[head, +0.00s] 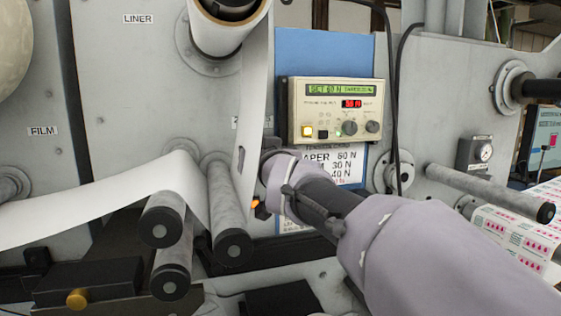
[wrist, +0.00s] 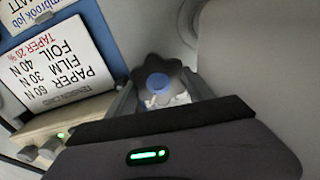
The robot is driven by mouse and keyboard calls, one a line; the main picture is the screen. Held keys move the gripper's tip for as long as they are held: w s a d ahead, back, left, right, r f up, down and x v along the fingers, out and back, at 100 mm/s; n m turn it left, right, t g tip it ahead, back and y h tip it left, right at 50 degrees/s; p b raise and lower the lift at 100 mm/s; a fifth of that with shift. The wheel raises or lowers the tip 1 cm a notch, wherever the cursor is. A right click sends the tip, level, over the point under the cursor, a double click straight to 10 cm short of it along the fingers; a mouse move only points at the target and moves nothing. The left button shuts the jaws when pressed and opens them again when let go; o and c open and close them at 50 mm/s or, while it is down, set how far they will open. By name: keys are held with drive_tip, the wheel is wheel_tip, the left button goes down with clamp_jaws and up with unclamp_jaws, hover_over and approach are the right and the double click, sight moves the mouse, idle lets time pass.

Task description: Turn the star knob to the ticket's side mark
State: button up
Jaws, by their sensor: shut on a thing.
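The dark star knob (wrist: 146,68) with a blue centre cap shows in the wrist view. My gripper (wrist: 162,92) is shut on it, one finger on each side. In the head view my gripper (head: 268,160) reaches the machine's grey panel below the control box, and my arm hides the knob. Part of a ticket (wrist: 40,8) on the blue board shows upside down at the wrist view's top left corner. Its side mark cannot be made out. Some white marking below the knob's cap is too blurred to read.
A tension control box (head: 336,110) with a green display and red readout sits above my gripper. A white card (wrist: 62,65) lists paper, film and foil values. Left of my gripper are a white web (head: 130,190) and rollers (head: 231,215). A black cable hangs to the right.

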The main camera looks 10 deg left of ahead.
drive_tip(key=shift+m, duration=0.4)
drive_tip(key=o, duration=1.2)
drive_tip(key=shift+o, duration=0.9)
drive_tip(key=shift+a, duration=0.1)
